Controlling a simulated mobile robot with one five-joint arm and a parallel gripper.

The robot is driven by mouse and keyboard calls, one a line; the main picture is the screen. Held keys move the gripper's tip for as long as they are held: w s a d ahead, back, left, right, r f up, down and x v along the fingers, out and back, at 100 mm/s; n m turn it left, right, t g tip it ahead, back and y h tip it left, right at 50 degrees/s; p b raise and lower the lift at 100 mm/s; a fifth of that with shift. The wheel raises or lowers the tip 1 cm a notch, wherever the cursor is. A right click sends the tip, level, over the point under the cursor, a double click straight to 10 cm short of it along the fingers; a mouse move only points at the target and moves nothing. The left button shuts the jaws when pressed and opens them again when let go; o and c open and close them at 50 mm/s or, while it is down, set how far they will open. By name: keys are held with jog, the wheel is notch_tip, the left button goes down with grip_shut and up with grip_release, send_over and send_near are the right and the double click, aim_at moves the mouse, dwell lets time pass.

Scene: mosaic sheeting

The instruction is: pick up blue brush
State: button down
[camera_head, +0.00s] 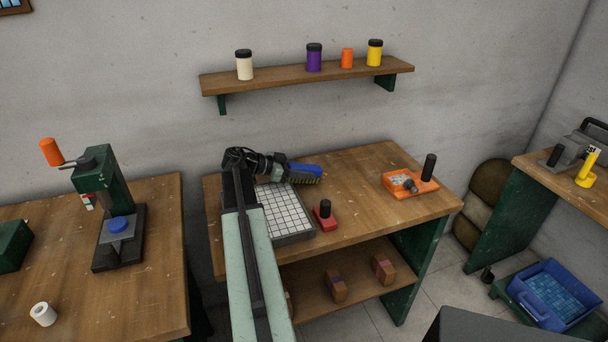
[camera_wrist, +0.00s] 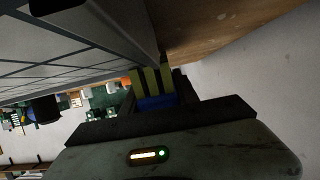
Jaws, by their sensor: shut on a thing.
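The blue brush (camera_head: 306,170) has a blue body and yellow-green bristles with dark bands. My gripper (camera_head: 287,168) reaches over the tray from the left and is shut on the brush. In the wrist view, the brush (camera_wrist: 156,102) sits between the two dark fingers of my gripper (camera_wrist: 160,108), its bristles pointing away from the palm. The tray (camera_wrist: 60,55) fills the upper left there. I cannot tell whether the bristles touch the table.
A red stamp-like tool (camera_head: 325,215) with a black knob stands at the tray's right corner. An orange device (camera_head: 408,184) with a black handle is farther right on the table (camera_head: 355,165). A wall shelf (camera_head: 290,78) with several jars hangs above. The table between brush and orange device is clear.

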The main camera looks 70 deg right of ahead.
aim_at(304, 166)
jog(key=shift+r, duration=0.1)
notch_tip(304, 166, up, 10)
jog(key=p, duration=1)
